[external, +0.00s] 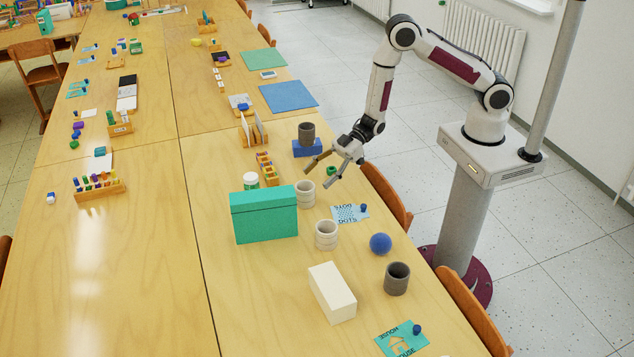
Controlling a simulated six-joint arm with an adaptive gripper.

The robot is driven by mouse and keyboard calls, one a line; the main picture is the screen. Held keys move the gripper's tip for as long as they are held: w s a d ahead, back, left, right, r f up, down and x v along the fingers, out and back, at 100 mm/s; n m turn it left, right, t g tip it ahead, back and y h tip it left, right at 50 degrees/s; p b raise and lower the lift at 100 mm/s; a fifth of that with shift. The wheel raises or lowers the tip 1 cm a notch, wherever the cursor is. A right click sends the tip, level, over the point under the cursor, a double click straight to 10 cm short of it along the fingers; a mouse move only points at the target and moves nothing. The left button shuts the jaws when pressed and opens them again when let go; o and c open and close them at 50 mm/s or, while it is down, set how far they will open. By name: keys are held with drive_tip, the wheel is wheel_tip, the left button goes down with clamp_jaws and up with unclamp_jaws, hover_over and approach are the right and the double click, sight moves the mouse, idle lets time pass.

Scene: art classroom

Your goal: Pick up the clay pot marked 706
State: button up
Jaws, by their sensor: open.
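Several pots stand on the table, and I cannot read a 706 mark on any of them. A dark brown pot (307,130) stands on a blue block (308,149). A dark grey pot (397,279) stands at the near right. A cream ribbed pot (305,195) stands beside the teal box, and another cream ribbed pot (326,235) is nearer the camera. My gripper (319,175) is open and empty. In the picture its fingertips lie between the pot on the block and the farther cream pot; its height above the table is unclear.
A teal box (264,214), a white block (332,292) and a blue ball (381,243) stand around the pots. Cards (350,213) lie near the right edge. A small wooden rack (265,168) is left of my gripper. The table's near left is mostly clear.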

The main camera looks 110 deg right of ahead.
sight(311, 184)
drive_tip(key=shift+x, duration=1.1)
drive_tip(key=shift+a, duration=0.1)
drive_tip(key=shift+a+x, duration=0.15)
drive_tip(key=shift+x, duration=0.7)
drive_tip(key=shift+a+x, duration=0.2)
drive_tip(key=shift+x, duration=0.65)
drive_tip(key=shift+w+a+f, duration=0.2)
drive_tip(key=shift+w+f, duration=0.05)
drive_tip(key=shift+w, duration=0.4)
drive_tip(key=c, duration=1.3)
